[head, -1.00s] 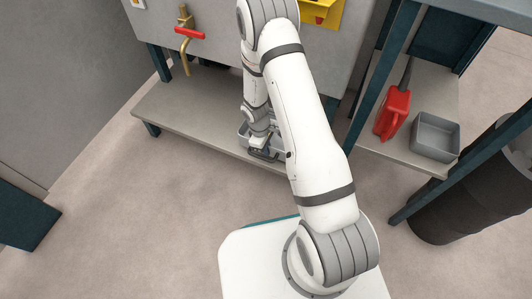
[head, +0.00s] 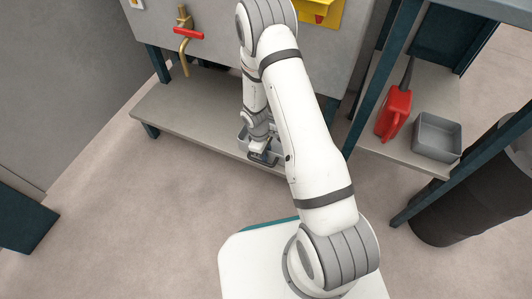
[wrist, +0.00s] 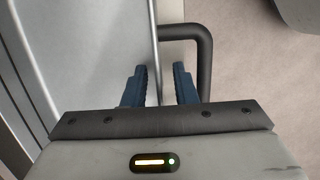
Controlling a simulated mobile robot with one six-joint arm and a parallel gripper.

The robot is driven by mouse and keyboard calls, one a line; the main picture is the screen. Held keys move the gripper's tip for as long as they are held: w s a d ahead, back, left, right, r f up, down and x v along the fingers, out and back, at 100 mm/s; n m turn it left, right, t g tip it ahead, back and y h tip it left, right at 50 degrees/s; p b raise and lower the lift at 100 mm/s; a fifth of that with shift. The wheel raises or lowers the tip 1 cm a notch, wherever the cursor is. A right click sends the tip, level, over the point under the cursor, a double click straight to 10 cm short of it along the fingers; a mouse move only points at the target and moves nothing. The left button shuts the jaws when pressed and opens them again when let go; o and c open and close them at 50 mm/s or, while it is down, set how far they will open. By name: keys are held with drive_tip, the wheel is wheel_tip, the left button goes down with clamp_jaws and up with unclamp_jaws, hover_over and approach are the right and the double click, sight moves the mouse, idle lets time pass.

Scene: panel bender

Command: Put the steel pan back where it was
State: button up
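The steel pan (head: 242,139) is a grey open box on the low shelf under the machine, at the shelf's front edge. My arm hides most of it in the head view. My gripper (head: 262,158) points down at the pan's near side. In the wrist view my gripper (wrist: 160,86) has its two blue fingers apart, with the thin pan wall (wrist: 156,60) between them and a gap showing on both sides. The left finger is over the pan's inside. The right finger is between the wall and the dark bent handle (wrist: 207,55).
The low shelf (head: 190,115) is clear left of the pan. A brass tap with a red lever (head: 188,33) hangs above it. On the right-hand shelf stand a red can (head: 394,114) and a grey bin (head: 437,136). A dark drum (head: 445,210) stands at right.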

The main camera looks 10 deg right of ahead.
drive_tip(key=s+d+r+m+t+p, duration=0.1)
drive_tip(key=s+r+m+p, duration=0.15)
drive_tip(key=r, duration=1.35)
drive_tip(key=s+r+m+p, duration=0.1)
drive_tip(key=r+m+p, duration=0.2)
drive_tip(key=r, duration=1.3)
drive_tip(key=s+d+r+m+t+y, duration=0.1)
drive_tip(key=s+r+m, duration=0.4)
drive_tip(key=s+r, duration=0.7)
drive_tip(key=s, duration=0.3)
drive_tip(key=shift+s+d+r+y, duration=0.15)
drive_tip(key=shift+d+r+y, duration=0.15)
drive_tip(key=shift+y, duration=0.1)
wheel_tip(320, 180, up, 34)
drive_tip(key=t+p, duration=0.1)
drive_tip(key=p, duration=3)
drive_tip(key=shift+f+t, duration=0.25)
drive_tip(key=shift+t, duration=0.15)
drive_tip(key=shift+s+a, duration=0.1)
